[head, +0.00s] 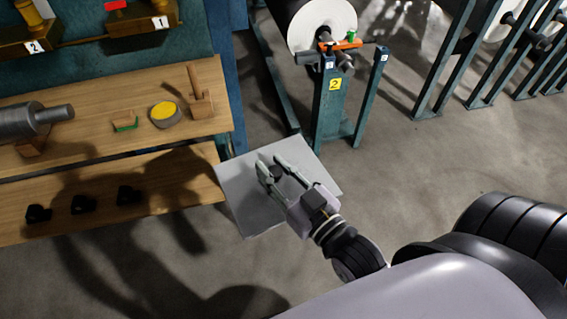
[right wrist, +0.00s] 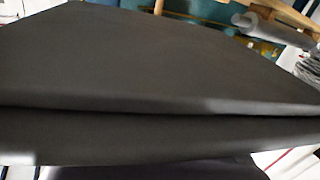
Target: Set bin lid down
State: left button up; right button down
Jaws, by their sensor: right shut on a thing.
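The bin lid (head: 238,192) is a flat, light grey square plate with a small dark knob near its middle. It lies just off the right end of the wooden shelves in the head view. My right gripper (head: 271,164) is over the lid, its two fingers closed around the knob. In the right wrist view a dark grey surface (right wrist: 150,60), which looks like the lid close up, fills most of the picture. Any bin below the lid is hidden, and I cannot tell how high the lid is. My left gripper is not in view.
A wooden bench top (head: 95,155) at left holds a metal roller (head: 30,121), a yellow-topped disc (head: 164,112) and a wooden tool (head: 200,98). A lower shelf (head: 165,190) holds small black items. A green roll stand (head: 329,110) stands behind the lid. Open floor (head: 420,165) lies to the right.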

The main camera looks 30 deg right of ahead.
aim_at(224, 181)
jog(key=w+a+r+n+g+y, duration=0.1)
jog(key=a+n+y, duration=0.1)
jog(key=a+y, duration=0.1)
jog(key=w+a+r+n+g+y, duration=0.1)
jog(key=w+a+n+g+y, duration=0.1)
jog(key=a+y, duration=0.1)
jog(key=w+a+n+g+y, duration=0.1)
jog(key=a+n+y, duration=0.2)
jog(key=shift+w+a+r+g+y, duration=0.15)
jog(key=shift+w+r+g+y, duration=0.15)
jog(key=shift+r+g+y, duration=0.1)
jog(key=shift+w+a+r+n+g+y, duration=0.3)
jog(key=shift+a+n+g+y, duration=0.3)
jog(key=shift+a+g, duration=0.25)
jog(key=shift+w+a+r+n+g+y, duration=0.15)
jog(key=shift+w+a+n+g+y, duration=0.4)
jog(key=shift+a+g, duration=0.25)
jog(key=shift+w+a+r+n+g+y, duration=0.25)
jog(key=shift+a+n+g+y, duration=0.3)
jog(key=shift+a+n+g, duration=0.25)
jog(key=shift+r+n+g, duration=0.1)
jog(key=shift+n+g, duration=0.15)
jog(key=shift+g, duration=0.1)
